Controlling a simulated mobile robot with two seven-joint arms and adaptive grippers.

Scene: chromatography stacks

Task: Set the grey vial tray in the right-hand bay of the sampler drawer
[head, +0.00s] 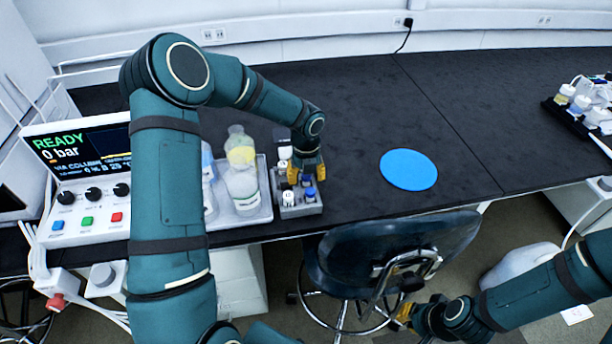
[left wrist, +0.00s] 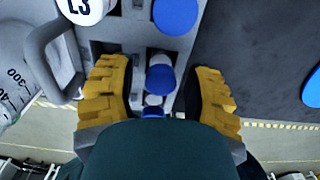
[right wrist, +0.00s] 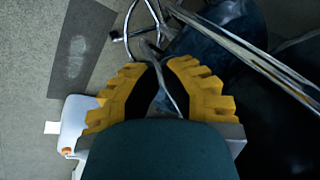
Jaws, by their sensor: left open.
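The grey vial tray (head: 300,211) stands on the black bench, just right of a larger tray of bottles. It holds several vials with white and blue caps; the left wrist view shows its grey top (left wrist: 128,35) close up. My left gripper (head: 306,172) is over the tray, pointing down. Its fingers (left wrist: 160,72) are apart, with a blue-capped vial (left wrist: 160,76) showing between them; I cannot tell whether they touch the tray. My right gripper (head: 405,314) is open and empty, low in front of the bench near the chair. I cannot make out the sampler drawer.
A light grey tray (head: 262,209) with bottles stands close left of the vial tray. An instrument with a READY screen (head: 85,150) is further left. A blue disc (head: 408,169) lies on otherwise clear bench. A dark chair (head: 395,245) stands at the front edge.

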